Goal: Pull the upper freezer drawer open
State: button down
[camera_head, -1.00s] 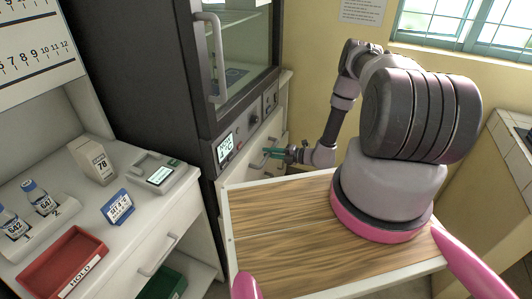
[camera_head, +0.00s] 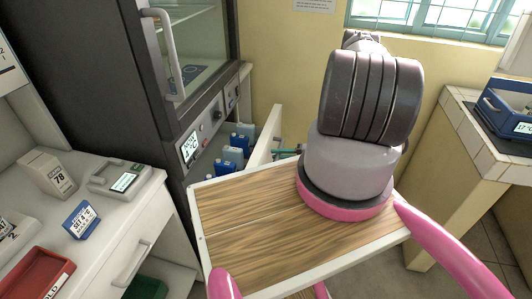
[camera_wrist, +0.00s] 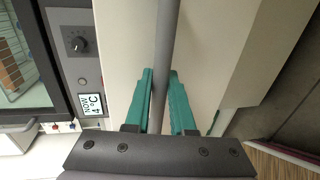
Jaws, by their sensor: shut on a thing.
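The cream freezer drawer (camera_head: 265,136) under the dark cabinet stands pulled out, with several blue containers (camera_head: 230,158) showing inside. In the wrist view, its pale front (camera_wrist: 222,50) fills the middle, and a grey bar handle (camera_wrist: 167,45) runs between my teal fingers. My gripper (camera_wrist: 163,95) is shut on this handle. In the head view, only a teal finger of my gripper (camera_head: 287,151) shows beside the drawer front; my arm hides the rest, and the handle cannot be made out there.
The dark glass-door cabinet (camera_head: 110,75) has a display reading 4 °C (camera_head: 190,147). A white bench at left holds a box marked 78 (camera_head: 48,173), a blue sign (camera_head: 81,219) and a red tray (camera_head: 38,275). A tiled counter (camera_head: 470,125) stands at right. Floor shows at lower right.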

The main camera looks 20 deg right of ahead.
jog(key=shift+f+v, duration=0.2)
jog(key=shift+v, duration=0.7)
jog(key=shift+f+v, duration=0.2)
jog(key=shift+v, duration=0.75)
jog(key=shift+f+v, duration=0.2)
jog(key=shift+v, duration=0.7)
jog(key=shift+s+d, duration=0.1)
jog(key=shift+d, duration=0.1)
jog(key=c, duration=0.8)
grip_release()
jog(key=shift+o, duration=0.2)
jog(key=v, duration=1)
jog(key=shift+s+d, duration=0.25)
jog(key=shift+d, duration=0.05)
jog(key=shift+w+r, duration=0.1)
jog(key=shift+r, duration=0.05)
